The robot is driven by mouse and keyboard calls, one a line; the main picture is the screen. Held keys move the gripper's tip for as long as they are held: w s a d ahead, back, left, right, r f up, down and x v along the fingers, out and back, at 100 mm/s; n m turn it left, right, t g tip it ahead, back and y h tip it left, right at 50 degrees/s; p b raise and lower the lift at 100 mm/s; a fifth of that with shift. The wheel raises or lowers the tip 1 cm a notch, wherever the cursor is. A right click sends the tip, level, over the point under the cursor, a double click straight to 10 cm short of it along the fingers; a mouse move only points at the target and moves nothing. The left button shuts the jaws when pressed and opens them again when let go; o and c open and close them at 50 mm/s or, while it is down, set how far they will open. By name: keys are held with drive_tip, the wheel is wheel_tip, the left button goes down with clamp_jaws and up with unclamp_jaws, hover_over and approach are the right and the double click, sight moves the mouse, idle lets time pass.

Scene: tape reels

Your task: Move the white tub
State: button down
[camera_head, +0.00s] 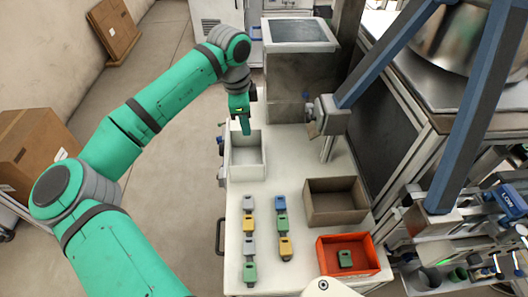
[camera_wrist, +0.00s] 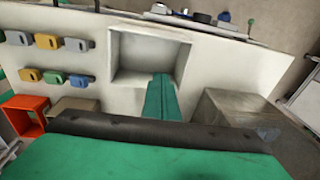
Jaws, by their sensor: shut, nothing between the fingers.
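The white tub (camera_head: 247,172) is an open, empty-looking box on the white table, near its left edge. It also shows in the wrist view (camera_wrist: 116,50), upper middle, with its inside visible. My gripper (camera_head: 245,131) points down at the tub's far wall. In the wrist view the shut green fingers (camera_wrist: 161,78) overlap the tub's lower right corner, with nothing between them. I cannot tell whether the fingertips touch the tub or hang above it.
Several coloured tape reels (camera_head: 250,222) stand in two rows nearer me. A brown box (camera_head: 335,217) and an orange tray (camera_head: 372,250) holding a green reel (camera_head: 345,258) are at the right. A large grey metal box (camera_head: 290,85) stands beyond the tub. Bare table separates tub and reels.

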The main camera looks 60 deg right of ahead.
sight(258, 161)
drive_tip(key=shift+y, duration=0.7)
drive_tip(key=f, duration=0.3)
drive_tip(key=a+f, duration=0.1)
drive_tip(key=f, duration=0.7)
drive_tip(key=shift+a+f, duration=0.1)
drive_tip(key=shift+a, duration=0.2)
drive_tip(key=shift+s+d, duration=0.85)
drive_tip(key=shift+s, duration=0.2)
drive_tip(key=shift+s+d, duration=0.45)
drive_tip(key=shift+s, duration=0.1)
